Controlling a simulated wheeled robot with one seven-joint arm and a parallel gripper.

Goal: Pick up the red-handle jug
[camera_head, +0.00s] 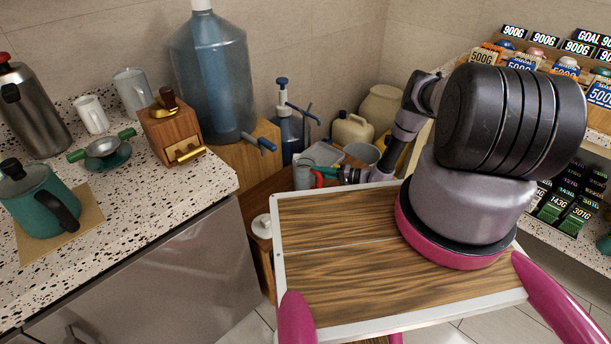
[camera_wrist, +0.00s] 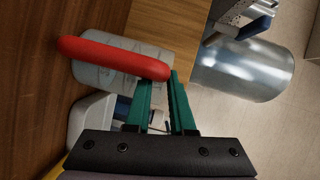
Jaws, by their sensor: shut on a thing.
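The red-handle jug is a small grey vessel (camera_head: 303,172) low in the nook behind my wooden tray in the head view. Its red handle (camera_head: 318,180) faces my gripper (camera_head: 328,172). In the wrist view the red handle (camera_wrist: 113,57) lies across the pale jug body (camera_wrist: 97,75). The green fingers of my gripper (camera_wrist: 171,80) meet the right end of the handle and are shut on it. The fingertips are partly hidden behind the handle. I cannot tell whether the jug is clear of the surface under it.
A large blue water bottle (camera_head: 210,75) with a tap stands on a wooden block. A blue pump bottle (camera_head: 287,130), a grey tray (camera_head: 325,152) and a beige jug (camera_head: 352,130) crowd behind the red-handle jug. A speckled counter (camera_head: 185,215) is at left.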

